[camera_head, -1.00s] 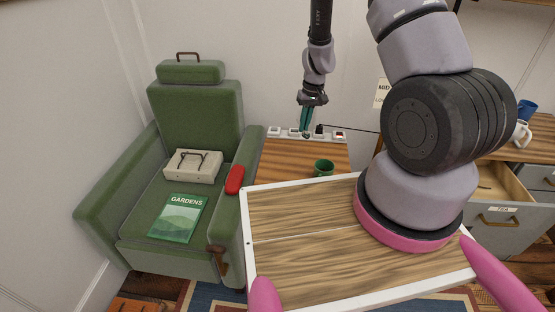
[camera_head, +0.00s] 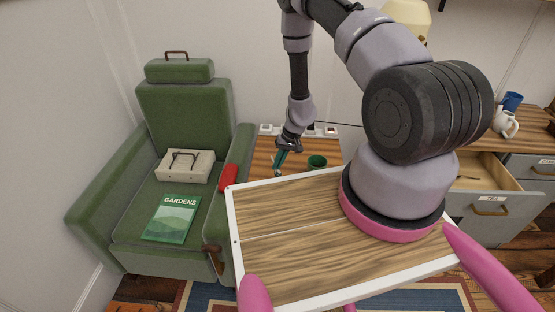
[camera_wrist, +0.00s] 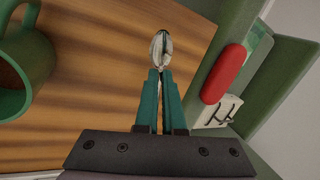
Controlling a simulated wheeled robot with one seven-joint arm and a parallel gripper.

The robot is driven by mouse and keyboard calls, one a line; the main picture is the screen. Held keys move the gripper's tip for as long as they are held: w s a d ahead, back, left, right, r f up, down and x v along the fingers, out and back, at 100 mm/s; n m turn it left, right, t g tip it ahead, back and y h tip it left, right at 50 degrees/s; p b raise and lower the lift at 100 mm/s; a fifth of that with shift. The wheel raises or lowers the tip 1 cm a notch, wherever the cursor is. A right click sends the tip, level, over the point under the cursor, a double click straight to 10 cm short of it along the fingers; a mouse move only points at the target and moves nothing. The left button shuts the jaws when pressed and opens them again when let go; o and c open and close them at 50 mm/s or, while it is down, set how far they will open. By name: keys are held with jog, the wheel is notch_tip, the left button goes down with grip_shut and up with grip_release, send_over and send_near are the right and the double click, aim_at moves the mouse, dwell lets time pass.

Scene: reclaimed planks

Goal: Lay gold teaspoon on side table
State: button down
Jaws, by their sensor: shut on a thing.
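The side table (camera_head: 264,154) is a striped wooden top beside the green armchair; it also fills much of the wrist view (camera_wrist: 105,110). My gripper (camera_head: 279,165) is low over its left part. In the wrist view my gripper's teal fingers (camera_wrist: 160,80) are shut on a shiny metal teaspoon (camera_wrist: 161,48). Its bowl points away from the fingers over the tabletop, and its handle is mostly hidden between them. Its colour looks pale with reflections there. I cannot tell whether the spoon touches the wood.
A green mug (camera_head: 317,162) stands on the table, right of my gripper. A socket strip (camera_head: 300,130) is behind the table. The armchair (camera_head: 185,115) at left has a red object (camera_head: 229,177) on its arm. An open drawer (camera_head: 490,185) is at right.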

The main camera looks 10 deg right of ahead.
aim_at(279, 172)
jog(key=shift+f, duration=2.35)
jog(key=c, duration=0.5)
grip_release()
jog(key=shift+d, duration=0.1)
jog(key=shift+s+d, duration=0.1)
jog(key=shift+c, duration=0.5)
jog(key=shift+o, duration=0.4)
jog(key=shift+r, duration=0.1)
notch_tip(279, 172, up, 7)
